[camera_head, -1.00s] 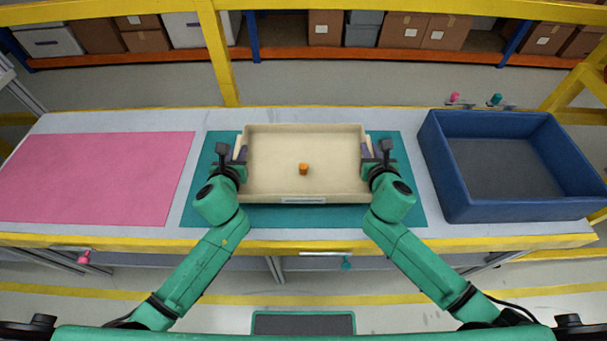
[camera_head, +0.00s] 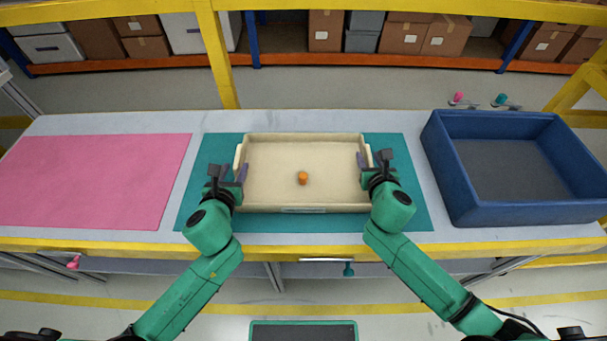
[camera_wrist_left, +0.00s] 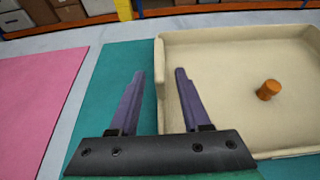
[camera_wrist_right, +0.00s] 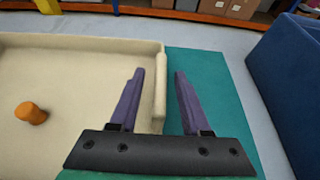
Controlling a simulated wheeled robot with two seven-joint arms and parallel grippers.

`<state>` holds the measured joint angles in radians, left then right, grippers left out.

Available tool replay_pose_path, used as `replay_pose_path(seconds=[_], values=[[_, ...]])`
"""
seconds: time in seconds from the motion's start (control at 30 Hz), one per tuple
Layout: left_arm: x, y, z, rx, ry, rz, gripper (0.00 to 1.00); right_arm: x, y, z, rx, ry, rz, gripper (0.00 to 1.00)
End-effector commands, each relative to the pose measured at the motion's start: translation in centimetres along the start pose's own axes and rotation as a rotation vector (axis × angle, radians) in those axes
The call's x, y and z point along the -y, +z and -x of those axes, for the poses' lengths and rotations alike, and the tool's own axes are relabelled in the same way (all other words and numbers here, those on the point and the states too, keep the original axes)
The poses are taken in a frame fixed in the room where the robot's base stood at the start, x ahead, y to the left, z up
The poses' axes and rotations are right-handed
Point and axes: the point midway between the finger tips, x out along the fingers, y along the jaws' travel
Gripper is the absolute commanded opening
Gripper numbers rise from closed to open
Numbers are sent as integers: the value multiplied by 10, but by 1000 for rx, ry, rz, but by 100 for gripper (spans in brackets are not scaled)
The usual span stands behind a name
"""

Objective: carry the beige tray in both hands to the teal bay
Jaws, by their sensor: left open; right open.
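The beige tray (camera_head: 262,205) sits level on the teal bay (camera_head: 408,205), in the middle of the table. A small orange cylinder (camera_head: 302,178) stands inside it. My left gripper (camera_head: 240,172) is open at the tray's left side. In the left wrist view its fingers (camera_wrist_left: 156,75) appear on either side of the tray's left wall. My right gripper (camera_head: 364,160) is open at the tray's right side. In the right wrist view its fingers (camera_wrist_right: 158,75) likewise appear on either side of the right wall. I cannot tell whether the fingers touch the walls.
A pink mat (camera_head: 90,180) lies clear on the left of the table. A deep blue bin (camera_head: 450,195) stands on the right, beside the teal bay. A yellow post (camera_head: 216,55) and shelves of boxes (camera_head: 400,30) are behind the table.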

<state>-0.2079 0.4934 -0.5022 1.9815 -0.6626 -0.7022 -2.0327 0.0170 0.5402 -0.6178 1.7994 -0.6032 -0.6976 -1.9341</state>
Motion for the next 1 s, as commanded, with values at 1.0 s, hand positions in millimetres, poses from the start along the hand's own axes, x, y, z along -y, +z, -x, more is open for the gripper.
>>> replay_pose_path(seconds=[1.0], values=[[0,0,71,1,-1,0,47,0,0,121,0,1,1,47]])
